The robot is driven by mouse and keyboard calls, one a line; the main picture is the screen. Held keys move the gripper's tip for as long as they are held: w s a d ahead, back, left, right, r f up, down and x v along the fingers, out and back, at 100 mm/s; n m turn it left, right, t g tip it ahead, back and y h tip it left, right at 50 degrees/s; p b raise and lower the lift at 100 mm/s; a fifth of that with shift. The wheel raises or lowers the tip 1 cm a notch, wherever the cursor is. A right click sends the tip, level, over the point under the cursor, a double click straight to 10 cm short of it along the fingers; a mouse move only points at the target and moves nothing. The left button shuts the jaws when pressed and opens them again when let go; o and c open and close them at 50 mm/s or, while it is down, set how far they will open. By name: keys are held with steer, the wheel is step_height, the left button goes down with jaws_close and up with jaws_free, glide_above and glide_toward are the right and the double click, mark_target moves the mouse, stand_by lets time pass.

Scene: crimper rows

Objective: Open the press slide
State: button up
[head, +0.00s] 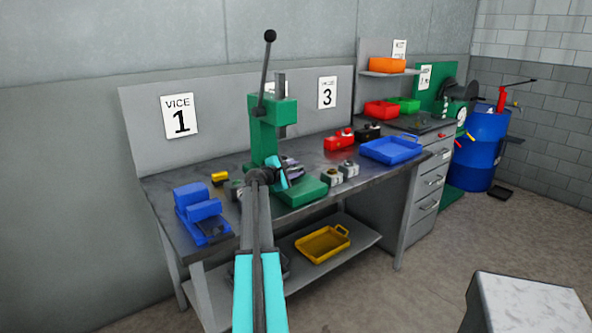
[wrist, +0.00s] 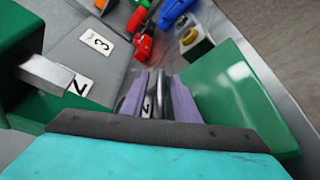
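The green press (head: 270,130) stands upright on the bench, with a long lever ending in a black ball (head: 270,36) raised above it. Its grey upright bar (head: 281,100) shows behind the lever. My gripper (head: 290,168) is in front of the press, just above its green base (head: 305,190). In the wrist view, my gripper's purple fingers (wrist: 162,95) stand apart beside the green base plate (wrist: 225,90). Grey parts and a small plate marked 2 show between them; I cannot tell whether the fingers touch these. A grey bar (wrist: 48,72) juts from the green body at left.
A blue vice (head: 202,212) stands at the bench's left end. Button boxes (head: 340,172), a red block (head: 339,140) and a blue tray (head: 391,150) are to the right. A yellow tray (head: 322,245) lies on the lower shelf. A pale-topped table (head: 525,305) stands at lower right.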

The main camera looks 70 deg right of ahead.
jaws_close()
steer(key=shift+s+a, duration=0.1)
steer(key=shift+s, duration=0.05)
steer(key=s+a, duration=0.8)
steer(key=s, duration=0.5)
steer(key=shift+s+a, duration=0.15)
steer(key=shift+a, duration=0.15)
jaws_free()
